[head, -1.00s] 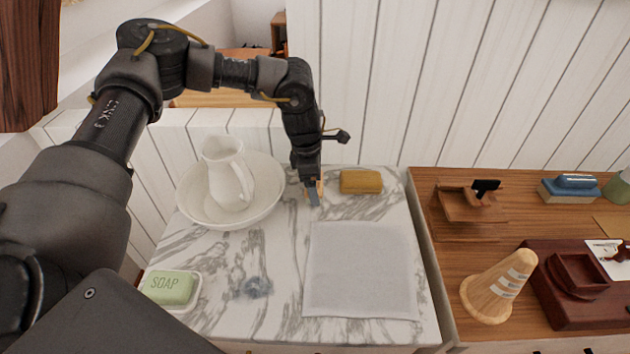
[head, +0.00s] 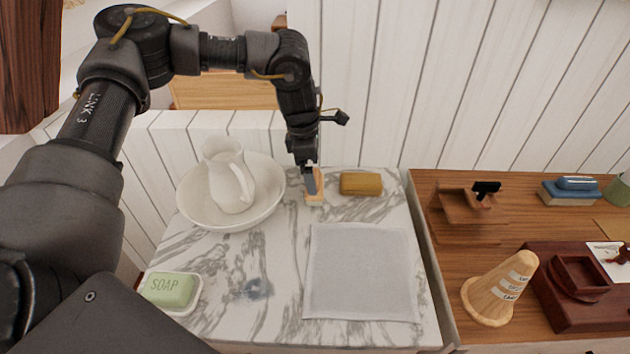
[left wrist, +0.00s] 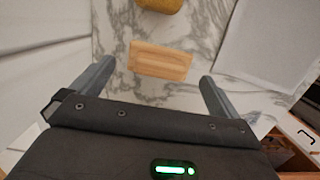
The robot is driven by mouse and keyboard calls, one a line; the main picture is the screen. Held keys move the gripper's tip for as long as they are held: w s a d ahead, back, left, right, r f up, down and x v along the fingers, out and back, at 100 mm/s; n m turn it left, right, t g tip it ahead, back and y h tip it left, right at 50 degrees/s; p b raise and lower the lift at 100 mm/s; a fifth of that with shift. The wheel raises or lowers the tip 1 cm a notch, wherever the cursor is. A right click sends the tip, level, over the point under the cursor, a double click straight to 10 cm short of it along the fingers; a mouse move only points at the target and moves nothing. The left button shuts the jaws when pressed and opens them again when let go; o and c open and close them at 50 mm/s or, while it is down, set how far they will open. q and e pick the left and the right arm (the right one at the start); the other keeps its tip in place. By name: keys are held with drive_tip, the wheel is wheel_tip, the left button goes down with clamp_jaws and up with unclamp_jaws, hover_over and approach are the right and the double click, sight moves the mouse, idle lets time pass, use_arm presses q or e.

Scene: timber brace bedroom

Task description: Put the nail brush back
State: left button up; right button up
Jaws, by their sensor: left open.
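The nail brush, a small pale wooden block (head: 315,201), lies on the marble top between the white basin and the yellow sponge. In the left wrist view the wooden block (left wrist: 160,61) lies flat, ahead of and between the two spread fingers, with clear marble on both sides. My left gripper (head: 312,184) is open and empty, just above the block and partly covering it in the head view. The left wrist view also shows my gripper's fingers (left wrist: 157,74) apart from the block. Any bristles are hidden. My right gripper is not in view.
A white basin (head: 262,208) with a pitcher (head: 226,172) stands left of the gripper. A yellow sponge (head: 361,183) lies close on the right. A grey cloth (head: 361,270) and green soap (head: 170,289) lie nearer. A wooden dresser (head: 445,245) holding several items adjoins at right.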

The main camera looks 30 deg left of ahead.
use_arm(q)
wheel_tip(320, 180, up, 6)
drive_tip(key=shift+s+a+r, duration=0.25)
drive_tip(key=shift+a, duration=0.2)
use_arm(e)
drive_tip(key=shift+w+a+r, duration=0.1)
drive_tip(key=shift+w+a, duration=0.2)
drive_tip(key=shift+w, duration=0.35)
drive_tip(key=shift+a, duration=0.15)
